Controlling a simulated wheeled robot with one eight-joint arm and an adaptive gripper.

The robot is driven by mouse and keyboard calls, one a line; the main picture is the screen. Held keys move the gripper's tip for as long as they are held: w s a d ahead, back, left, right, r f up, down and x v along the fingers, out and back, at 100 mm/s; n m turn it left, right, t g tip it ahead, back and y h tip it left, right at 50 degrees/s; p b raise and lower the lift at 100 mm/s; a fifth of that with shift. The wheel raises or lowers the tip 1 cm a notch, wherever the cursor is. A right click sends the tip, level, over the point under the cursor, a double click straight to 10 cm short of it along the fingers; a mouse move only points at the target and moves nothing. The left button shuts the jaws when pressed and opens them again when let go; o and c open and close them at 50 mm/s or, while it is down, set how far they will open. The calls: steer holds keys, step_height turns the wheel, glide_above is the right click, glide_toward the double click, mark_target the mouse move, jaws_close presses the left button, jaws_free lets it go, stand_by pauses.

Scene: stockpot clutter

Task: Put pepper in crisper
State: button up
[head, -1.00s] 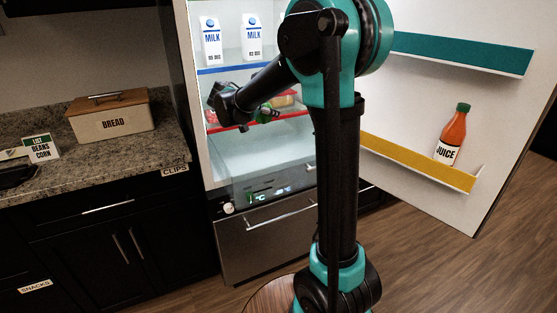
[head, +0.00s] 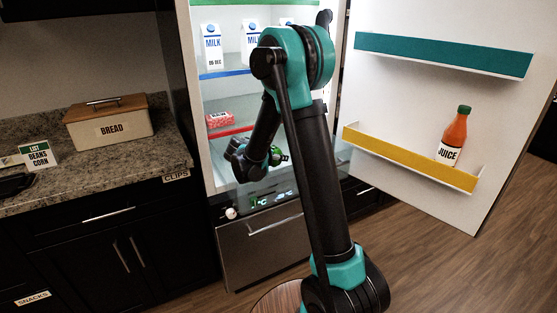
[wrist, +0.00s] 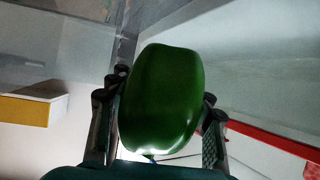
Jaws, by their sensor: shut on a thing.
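The pepper (wrist: 163,100) is green and glossy, held between the two dark fingers of my gripper (wrist: 161,94) in the wrist view. In the head view my gripper (head: 274,158) is inside the open fridge, below the red-edged shelf, with a bit of the green pepper (head: 284,156) showing beside it. The crisper (head: 268,190) appears as the clear compartment at the bottom of the fridge, just below my gripper. My arm hides part of it, and I cannot tell how far it is open.
The red-edged shelf (head: 226,131) holds a red pack (head: 220,118). Milk cartons (head: 212,46) stand on the blue-edged shelf above. The open fridge door (head: 400,100) on the right holds a juice bottle (head: 452,138). A steel drawer (head: 258,250) is below the fridge interior.

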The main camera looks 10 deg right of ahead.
steer(key=shift+f, duration=0.75)
steer(key=shift+f, duration=0.4)
steer(key=shift+f, duration=0.2)
steer(key=o, duration=1.4)
steer(key=shift+r, duration=0.1)
steer(key=shift+r, duration=0.3)
steer(key=v, duration=0.7)
steer(key=shift+a+r, duration=0.2)
steer(key=shift+r, duration=0.1)
steer(key=shift+s, duration=0.1)
